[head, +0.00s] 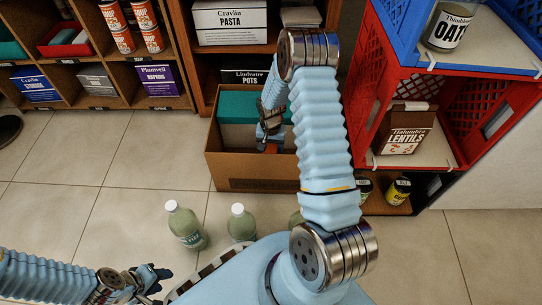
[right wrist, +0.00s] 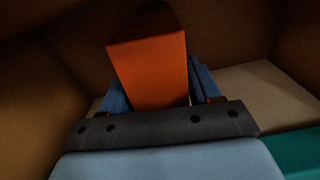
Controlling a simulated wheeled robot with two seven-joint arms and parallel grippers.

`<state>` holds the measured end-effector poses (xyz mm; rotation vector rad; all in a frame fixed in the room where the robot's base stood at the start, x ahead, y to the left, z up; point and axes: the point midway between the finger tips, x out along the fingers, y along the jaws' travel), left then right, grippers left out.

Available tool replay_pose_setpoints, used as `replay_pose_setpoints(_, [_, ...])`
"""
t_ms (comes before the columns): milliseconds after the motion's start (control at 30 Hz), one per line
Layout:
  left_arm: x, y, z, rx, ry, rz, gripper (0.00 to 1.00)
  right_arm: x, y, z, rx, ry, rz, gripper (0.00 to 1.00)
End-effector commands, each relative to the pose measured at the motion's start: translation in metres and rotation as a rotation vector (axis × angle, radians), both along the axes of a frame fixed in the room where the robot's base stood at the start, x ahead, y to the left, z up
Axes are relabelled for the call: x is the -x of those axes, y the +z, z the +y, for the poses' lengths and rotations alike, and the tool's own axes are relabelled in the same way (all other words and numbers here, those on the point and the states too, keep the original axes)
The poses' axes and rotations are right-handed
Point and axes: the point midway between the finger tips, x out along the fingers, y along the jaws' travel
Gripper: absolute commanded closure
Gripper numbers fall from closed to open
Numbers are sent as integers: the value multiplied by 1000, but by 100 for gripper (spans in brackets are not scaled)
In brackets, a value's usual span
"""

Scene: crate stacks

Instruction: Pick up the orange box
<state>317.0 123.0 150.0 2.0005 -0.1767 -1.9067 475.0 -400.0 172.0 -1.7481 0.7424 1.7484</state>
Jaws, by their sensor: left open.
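The orange box (right wrist: 150,70) stands between the two fingers of my right gripper (right wrist: 160,92) in the right wrist view. The fingers lie close along both its sides and look shut on it. In the head view my right gripper (head: 268,132) reaches down into an open cardboard box (head: 250,185), and only a small orange patch (head: 271,148) shows below it. My left gripper (head: 150,280) is open and empty at the lower left, above the floor.
A teal box (head: 237,106) and a pale box share the cardboard box. Bottles (head: 186,226) (head: 241,223) stand on the floor in front. Wooden shelves (head: 60,55) are behind; red and blue crates (head: 440,90) stack at right.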

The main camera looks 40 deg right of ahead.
Motion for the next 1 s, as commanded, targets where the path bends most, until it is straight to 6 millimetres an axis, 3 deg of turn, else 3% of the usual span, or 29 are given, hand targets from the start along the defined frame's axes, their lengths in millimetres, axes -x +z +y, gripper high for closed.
replay_pose_setpoints(33, [0,0,0,0,0,0,57,0,0,0,0,0,0,46])
replay_pose_setpoints(400, [0,0,0,0,0,0,57,0,0,0,0,0,0,100])
replay_pose_setpoints(767, [0,1,0,0,0,0,57,-1,5,0,1,0,-2,100])
replay_pose_setpoints(1000, [0,9,0,0,-1,2,57,-1,35,0,1,0,-4,100])
